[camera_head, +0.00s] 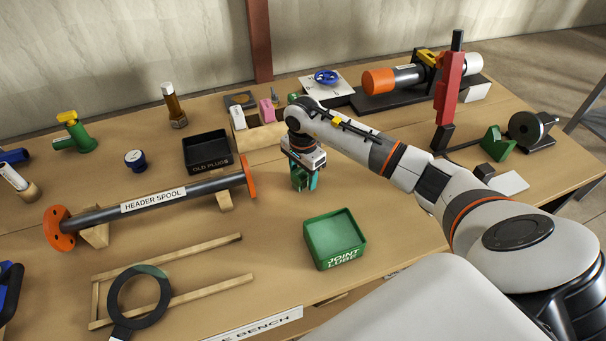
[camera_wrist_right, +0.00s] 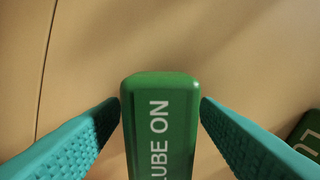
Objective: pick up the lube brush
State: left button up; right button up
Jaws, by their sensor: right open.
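The lube brush (camera_wrist_right: 160,130) shows in the right wrist view as a green block-like handle marked "LUBE ON". It lies between the two teal fingers of my right gripper (camera_head: 304,184). The fingers are open, one on each side of the handle, with their tips close to its edges; I cannot tell whether they touch it. In the head view the gripper points down over the bench, and the brush (camera_head: 298,178) is mostly hidden by it, with only a little green showing. The brush's lower end is hidden. My left gripper is not in view.
A green "JOINT LUBE" tray (camera_head: 341,259) stands just in front of the right gripper. A black "OLD PLUGS" tray (camera_head: 209,166) and the header spool (camera_head: 150,203) lie to the left. A wooden block with pink pieces (camera_head: 267,110) stands behind.

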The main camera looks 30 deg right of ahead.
jog(key=c, duration=1.2)
notch_tip(320, 180, up, 10)
jog(key=shift+r+b, duration=0.1)
jog(key=shift+b, duration=0.7)
jog(key=o, duration=0.6)
jog(key=shift+c, duration=0.2)
jog(key=c, duration=0.3)
